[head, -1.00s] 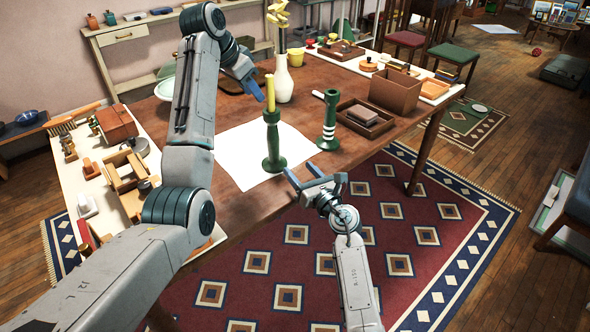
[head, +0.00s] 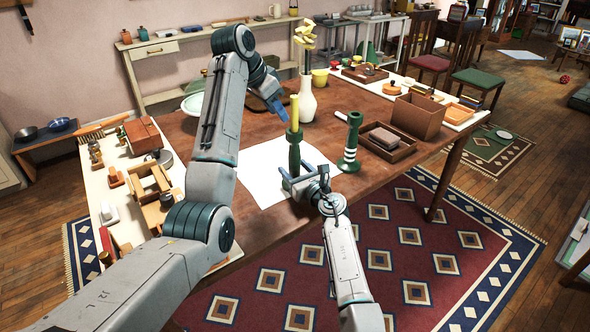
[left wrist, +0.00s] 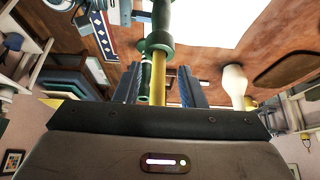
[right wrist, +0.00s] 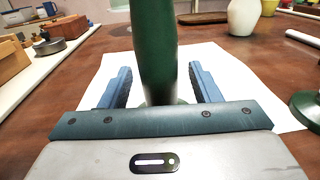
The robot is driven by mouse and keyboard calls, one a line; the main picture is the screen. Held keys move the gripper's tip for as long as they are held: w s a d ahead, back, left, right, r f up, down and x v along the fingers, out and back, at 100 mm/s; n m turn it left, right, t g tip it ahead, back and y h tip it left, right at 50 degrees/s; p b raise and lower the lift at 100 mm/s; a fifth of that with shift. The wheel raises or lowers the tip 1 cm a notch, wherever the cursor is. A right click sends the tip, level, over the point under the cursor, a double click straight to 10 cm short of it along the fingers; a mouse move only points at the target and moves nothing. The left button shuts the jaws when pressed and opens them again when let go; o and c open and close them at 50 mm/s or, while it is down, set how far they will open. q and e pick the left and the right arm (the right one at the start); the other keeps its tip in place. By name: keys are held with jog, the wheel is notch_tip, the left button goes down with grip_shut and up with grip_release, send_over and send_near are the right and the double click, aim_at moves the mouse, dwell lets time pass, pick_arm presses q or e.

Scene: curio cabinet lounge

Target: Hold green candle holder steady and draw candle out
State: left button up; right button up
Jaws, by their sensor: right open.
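The green candle holder (head: 294,155) stands upright on a white sheet (head: 262,165) on the table, with a yellow candle (head: 294,112) upright in its top. My left gripper (head: 280,108) is open beside the candle. In the left wrist view the candle (left wrist: 158,75) shows between the two spread blue fingers, below the holder's collar (left wrist: 157,42) in that picture. My right gripper (head: 300,178) is open low at the holder. In the right wrist view the green stem (right wrist: 157,50) rises between its fingers, with gaps on both sides. The holder's foot is partly hidden.
A second green holder with white bands (head: 350,145) stands to the right, beside a wooden tray (head: 387,142) and a brown box (head: 418,117). A white vase (head: 307,100) stands behind the candle. A side table with wooden pieces (head: 150,182) is at the left.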

jog(key=shift+w+a, duration=0.1)
jog(key=shift+w, duration=0.1)
grip_shut()
dwell(0.4)
dwell(0.8)
